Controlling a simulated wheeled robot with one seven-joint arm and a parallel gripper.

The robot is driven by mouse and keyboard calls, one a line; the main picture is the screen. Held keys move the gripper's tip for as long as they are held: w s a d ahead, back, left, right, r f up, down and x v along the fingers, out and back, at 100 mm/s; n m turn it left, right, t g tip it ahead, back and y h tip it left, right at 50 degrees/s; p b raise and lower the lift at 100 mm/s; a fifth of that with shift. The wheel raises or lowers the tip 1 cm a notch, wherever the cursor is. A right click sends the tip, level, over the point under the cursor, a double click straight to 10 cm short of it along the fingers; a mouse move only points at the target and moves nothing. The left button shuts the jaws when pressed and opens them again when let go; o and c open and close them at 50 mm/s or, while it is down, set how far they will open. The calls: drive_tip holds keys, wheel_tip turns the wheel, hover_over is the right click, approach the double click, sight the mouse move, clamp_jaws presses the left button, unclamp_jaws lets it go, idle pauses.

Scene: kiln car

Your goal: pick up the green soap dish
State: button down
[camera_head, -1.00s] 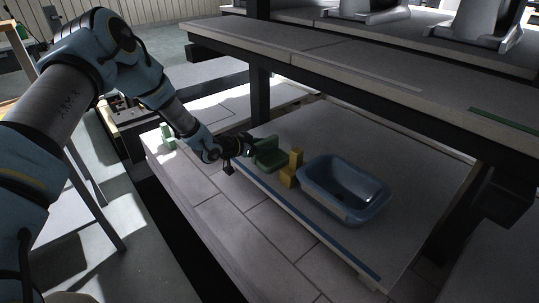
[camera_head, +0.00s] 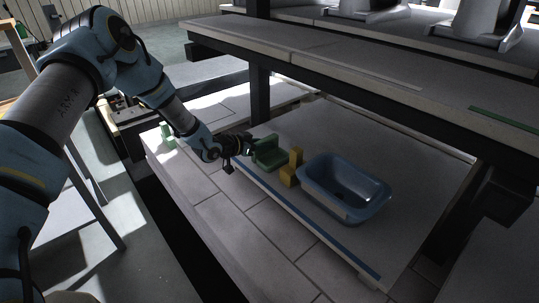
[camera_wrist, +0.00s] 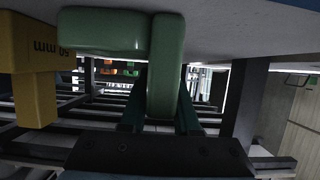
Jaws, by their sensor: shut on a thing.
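The green soap dish (camera_head: 270,156) is on the kiln shelf, left of the yellow prop and the blue basin. It looks L-shaped, with an upright wall and a flat part. My gripper (camera_head: 250,148) reaches it from the left. In the wrist view, the soap dish (camera_wrist: 105,30) is close up, and its upright wall lies between the fingers of my gripper (camera_wrist: 160,105), which is shut on it. Whether the dish is clear of the shelf cannot be told.
A yellow prop (camera_head: 288,176), marked 50 mm in the wrist view (camera_wrist: 35,60), stands close beside the dish. A blue basin (camera_head: 370,206) is to its right. An upper shelf (camera_head: 350,59) hangs above, with a dark post (camera_head: 260,95) behind. Another green piece (camera_head: 167,136) is at left.

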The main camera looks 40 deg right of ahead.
sight(273, 156)
drive_tip(key=shift+r, duration=0.2)
idle(0.7)
wheel_tip(273, 156, up, 9)
drive_tip(key=shift+f+b, duration=0.2)
drive_tip(key=shift+b, duration=0.85)
drive_tip(key=f+b, duration=0.3)
drive_tip(key=f, duration=0.1)
drive_tip(key=f+b, duration=0.4)
drive_tip(key=shift+s, duration=0.2)
drive_tip(key=shift+r, duration=0.15)
drive_tip(key=shift+s+f+b, duration=0.2)
drive_tip(key=shift+s+b, duration=0.2)
drive_tip(key=shift+s, duration=0.1)
drive_tip(key=shift+s+f+b, duration=0.2)
drive_tip(key=shift+s+b, duration=0.15)
drive_tip(key=shift+s, duration=0.1)
drive_tip(key=shift+s+b, duration=0.3)
drive_tip(key=shift+s, duration=0.75)
drive_tip(key=shift+w+f, duration=0.1)
drive_tip(key=shift+f, duration=0.1)
idle(1.1)
